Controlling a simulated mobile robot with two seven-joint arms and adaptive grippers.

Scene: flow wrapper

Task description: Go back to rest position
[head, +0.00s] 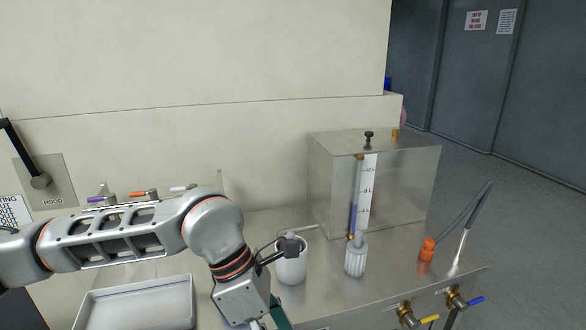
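My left arm comes in from the left edge and bends down at the wrist. My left gripper (262,323) is at the bottom edge, mostly cut off, with a dark green piece beside it. Its fingertips are not visible, so its opening and whether it holds anything cannot be told. The wrist overlaps the steel counter (385,280) in the picture, just left of and below a white cup (292,268). My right gripper is not in view.
A steel tank (410,185) with a level gauge (365,195) stands on the counter, a white ribbed part (355,262) before it. An orange fitting (427,250) and probe lie right. Valves (407,315) jut from the front. A white tray (140,300) lies beneath my arm.

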